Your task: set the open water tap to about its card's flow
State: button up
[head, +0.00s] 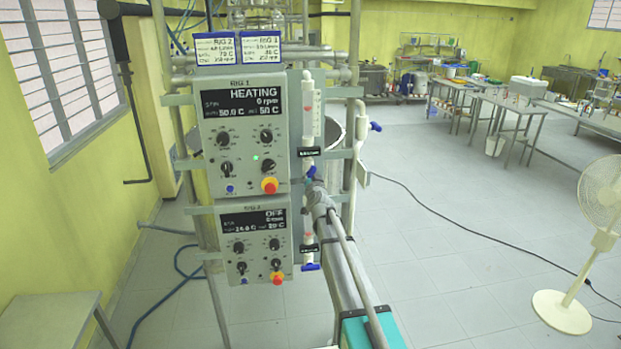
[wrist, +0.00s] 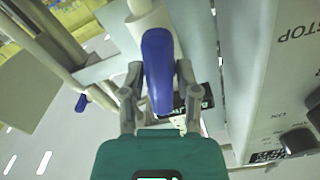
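In the head view the upper tap's blue handle (head: 311,172) sits below the upper flow tube (head: 309,105), which has a red mark near mid-height. My gripper (head: 318,190) is at this tap. In the wrist view the blue handle (wrist: 158,70) lies lengthwise between the two fingers of my gripper (wrist: 160,82). The fingers look spread on either side of it; firm contact is not visible. The lower tap's blue handle (head: 310,267) lies crosswise under the lower flow tube. Two cards, RIG 2 (head: 215,50) and RIG 1 (head: 261,48), stand on top; their flow figures are too small to read surely.
The RIG 1 panel (head: 219,147) reads HEATING, 0 rpm; the lower panel (head: 224,227) reads OFF. Both panels stand close left of the taps. Another blue-handled valve (head: 376,127) is to the right. A fan (head: 604,240) stands far right; the floor between is mostly free.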

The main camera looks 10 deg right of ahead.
grip_shut()
jog(key=o, duration=0.6)
grip_release()
jog(key=shift+s, duration=0.15)
jog(key=s, duration=1.1)
jog(key=shift+s, duration=0.35)
